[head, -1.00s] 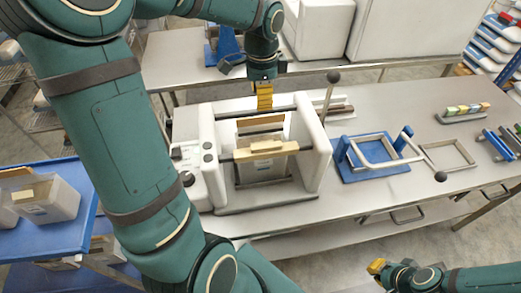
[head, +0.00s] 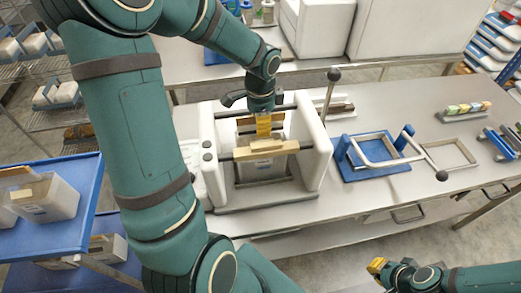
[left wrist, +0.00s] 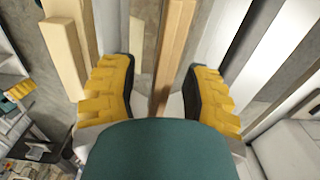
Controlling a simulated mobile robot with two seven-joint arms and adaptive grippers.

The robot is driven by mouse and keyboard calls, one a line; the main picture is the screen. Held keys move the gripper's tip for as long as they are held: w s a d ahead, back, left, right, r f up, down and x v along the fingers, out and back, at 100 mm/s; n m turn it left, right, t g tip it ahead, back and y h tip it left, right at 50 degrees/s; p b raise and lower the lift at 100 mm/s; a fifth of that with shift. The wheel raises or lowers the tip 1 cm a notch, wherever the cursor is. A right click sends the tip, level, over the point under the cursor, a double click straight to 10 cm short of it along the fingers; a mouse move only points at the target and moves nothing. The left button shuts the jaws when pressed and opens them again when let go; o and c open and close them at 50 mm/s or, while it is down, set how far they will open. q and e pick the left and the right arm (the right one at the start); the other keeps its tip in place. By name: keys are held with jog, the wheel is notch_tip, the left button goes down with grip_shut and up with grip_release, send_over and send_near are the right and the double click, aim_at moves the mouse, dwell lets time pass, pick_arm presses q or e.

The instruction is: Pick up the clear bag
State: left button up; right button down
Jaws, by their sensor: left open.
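A clear bag (head: 262,168) with pale contents and a white label hangs upright inside a white-sided frame, partly hidden behind a wooden bar (head: 283,148). My left gripper (head: 264,128) is over the frame, just behind that bar, pointing down. In the left wrist view its yellow fingers (left wrist: 160,95) are apart, with a thin wooden strip (left wrist: 173,48) running between them. I cannot tell whether the fingers touch it. My right gripper (head: 377,266) is low in the head view, away from the frame; its finger gap is too small to judge.
The white frame (head: 318,150) has dark rods across it and a ball-topped lever (head: 333,76) at its back right. A blue stand (head: 372,168) with a metal handle is to the right. More clear bags (head: 48,200) stand on a blue tray (head: 75,235) at left.

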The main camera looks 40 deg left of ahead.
pick_arm(q)
jog(key=shift+c, duration=0.5)
grip_shut()
jog(key=shift+r, duration=0.1)
